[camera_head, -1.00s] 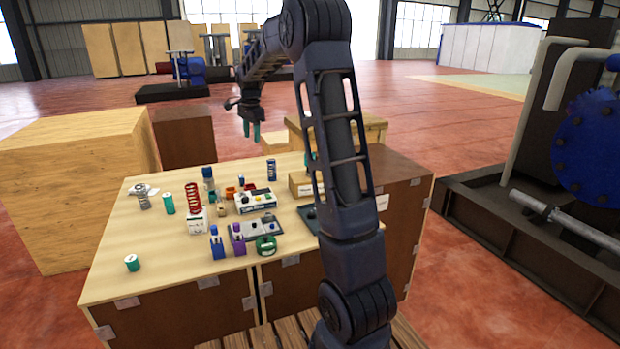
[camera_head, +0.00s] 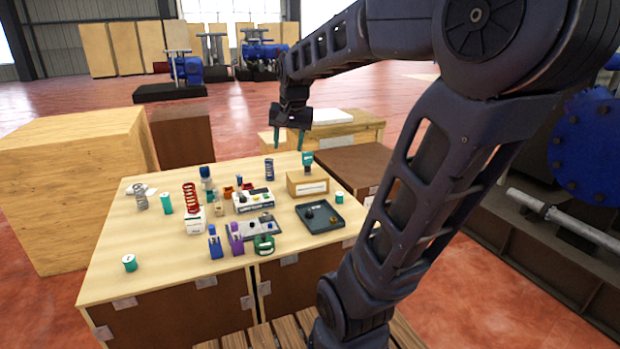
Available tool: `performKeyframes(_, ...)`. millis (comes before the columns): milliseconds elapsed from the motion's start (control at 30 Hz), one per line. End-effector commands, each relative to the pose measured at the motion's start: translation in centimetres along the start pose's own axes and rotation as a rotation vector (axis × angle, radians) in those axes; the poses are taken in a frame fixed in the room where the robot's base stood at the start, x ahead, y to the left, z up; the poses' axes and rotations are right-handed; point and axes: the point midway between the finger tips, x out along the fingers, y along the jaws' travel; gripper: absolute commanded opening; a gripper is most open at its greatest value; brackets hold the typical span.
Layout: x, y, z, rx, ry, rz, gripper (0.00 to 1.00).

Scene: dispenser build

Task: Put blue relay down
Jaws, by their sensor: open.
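My gripper (camera_head: 290,140) is open, with its two teal fingers pointing down above the far edge of the table. Nothing shows between the fingers. A small blue block with prongs on top (camera_head: 215,243), probably the blue relay, stands upright at the front of the table, well apart from my gripper. A similar purple block (camera_head: 235,239) stands just right of it. I cannot tell for sure which blue item is the relay.
A cardboard-coloured box (camera_head: 308,187) with a teal-topped item on it and a dark tray (camera_head: 333,221) are on the table's right side. A red spring on a white box (camera_head: 193,218) and several small parts crowd the middle. The front left is mostly bare.

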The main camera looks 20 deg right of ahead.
Motion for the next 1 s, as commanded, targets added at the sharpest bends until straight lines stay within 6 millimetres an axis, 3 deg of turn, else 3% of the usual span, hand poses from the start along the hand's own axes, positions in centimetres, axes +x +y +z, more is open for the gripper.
performKeyframes(200, -0.2, 3.1, 6.3, -0.176, 0.049, -0.004, 0.48)
performKeyframes(433, 0.7, 5.4, 11.1, -0.328, 0.089, 0.002, 0.48)
performKeyframes(600, 1.2, 6.2, 12.7, -0.379, 0.100, 0.006, 0.48)
performKeyframes(1000, 1.2, 6.2, 12.8, -0.387, 0.101, 0.006, 0.48)
